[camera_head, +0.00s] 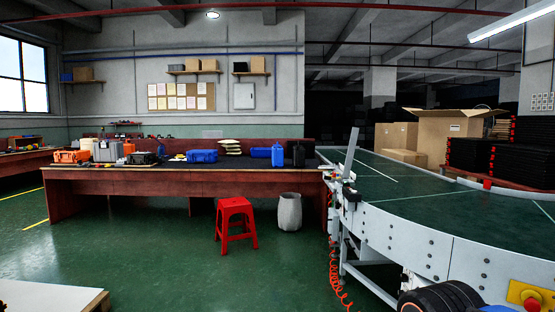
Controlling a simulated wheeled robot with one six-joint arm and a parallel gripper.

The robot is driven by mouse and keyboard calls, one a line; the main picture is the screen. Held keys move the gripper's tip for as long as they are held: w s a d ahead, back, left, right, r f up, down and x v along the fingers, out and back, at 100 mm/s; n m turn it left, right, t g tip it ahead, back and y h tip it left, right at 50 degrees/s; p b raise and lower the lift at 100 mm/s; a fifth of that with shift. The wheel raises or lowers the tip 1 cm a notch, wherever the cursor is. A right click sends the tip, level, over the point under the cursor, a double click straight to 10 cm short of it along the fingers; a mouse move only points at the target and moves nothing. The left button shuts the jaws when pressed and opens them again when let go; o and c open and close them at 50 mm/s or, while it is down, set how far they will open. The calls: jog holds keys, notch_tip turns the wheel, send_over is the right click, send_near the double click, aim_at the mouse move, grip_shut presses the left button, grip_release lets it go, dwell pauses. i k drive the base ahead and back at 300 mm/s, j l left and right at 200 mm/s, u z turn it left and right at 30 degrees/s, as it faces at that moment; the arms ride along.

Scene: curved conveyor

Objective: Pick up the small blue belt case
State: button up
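A second blue thing (277,155), upright and narrow, stands farther right on the bench beside a dark upright one. A sliver of blue (496,309) shows at the bottom edge on the right, mostly cut off; I cannot tell what it is. I see no blue case on the green belt of the conveyor (440,205). I cannot tell which blue thing is the small belt case.
The wooden workbench (130,181) holds orange, grey and black cases. A red stool (236,222) and a grey bin (290,212) stand before it. The curved conveyor fills the right. Cardboard boxes (450,135) and black stacked crates (540,150) stand behind it. Green floor is open at centre left.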

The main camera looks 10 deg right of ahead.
aim_at(276, 150)
jog(key=i+z, duration=0.2)
jog(key=i, duration=4.65)
jog(key=i+u, duration=0.15)
jog(key=i, duration=0.65)
jog(key=i+l+u, duration=0.15)
jog(key=i, duration=0.65)
